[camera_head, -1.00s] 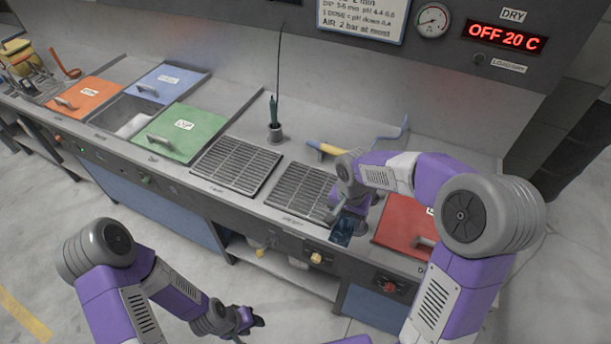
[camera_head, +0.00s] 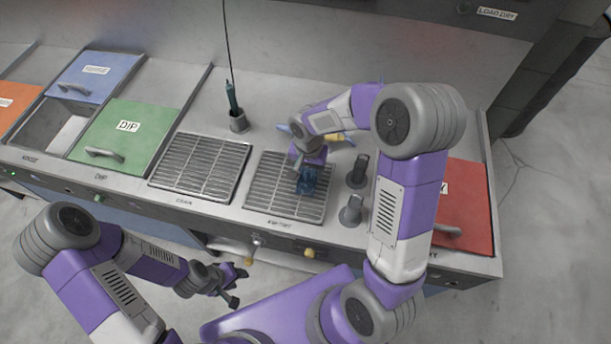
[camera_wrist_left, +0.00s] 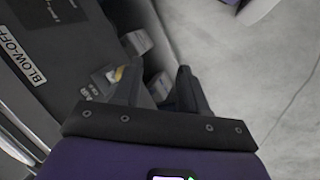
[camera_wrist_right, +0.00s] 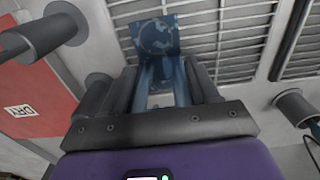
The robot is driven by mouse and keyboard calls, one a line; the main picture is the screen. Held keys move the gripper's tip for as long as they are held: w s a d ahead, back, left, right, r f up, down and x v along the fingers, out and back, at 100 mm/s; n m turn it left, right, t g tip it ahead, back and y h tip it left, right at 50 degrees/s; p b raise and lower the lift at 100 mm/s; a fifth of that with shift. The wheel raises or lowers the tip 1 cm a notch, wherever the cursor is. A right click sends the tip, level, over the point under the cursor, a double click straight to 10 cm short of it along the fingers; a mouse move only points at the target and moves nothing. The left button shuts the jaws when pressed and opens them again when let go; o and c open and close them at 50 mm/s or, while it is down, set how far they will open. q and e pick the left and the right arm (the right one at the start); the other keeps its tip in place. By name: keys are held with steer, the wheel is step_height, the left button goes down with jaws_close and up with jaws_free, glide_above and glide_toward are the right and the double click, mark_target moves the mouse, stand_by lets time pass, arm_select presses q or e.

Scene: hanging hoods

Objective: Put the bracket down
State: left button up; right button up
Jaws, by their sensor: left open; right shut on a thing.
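The bracket (camera_head: 308,181) is a dark blue, shiny angled piece. My right gripper (camera_head: 309,160) is shut on it over the right-hand slatted rack (camera_head: 262,196). In the right wrist view the bracket (camera_wrist_right: 157,38) sticks out beyond the fingers (camera_wrist_right: 165,85), with rack slats behind it. I cannot tell whether it touches the slats. My left gripper (camera_head: 236,287) is open and empty, low in front of the bench. The left wrist view shows its two fingers (camera_wrist_left: 158,88) apart with nothing between them.
Two grey posts (camera_head: 357,172) (camera_head: 350,211) stand right of the rack, before the red lid (camera_head: 468,205). A second slatted rack (camera_head: 200,166) and a green lid (camera_head: 124,138) lie left. A green tool in a cup (camera_head: 238,121) and a yellow-blue tool (camera_head: 340,138) are behind.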

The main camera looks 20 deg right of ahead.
mark_target(308, 179)
step_height(308, 179, down, 3)
steer(key=shift+f, duration=0.1)
steer(key=shift+w+f, duration=0.1)
steer(key=shift+f, duration=0.2)
steer(key=shift+f+b, duration=0.15)
steer(key=shift+b, duration=0.25)
steer(key=o, duration=1.3)
steer(key=shift+o, duration=0.2)
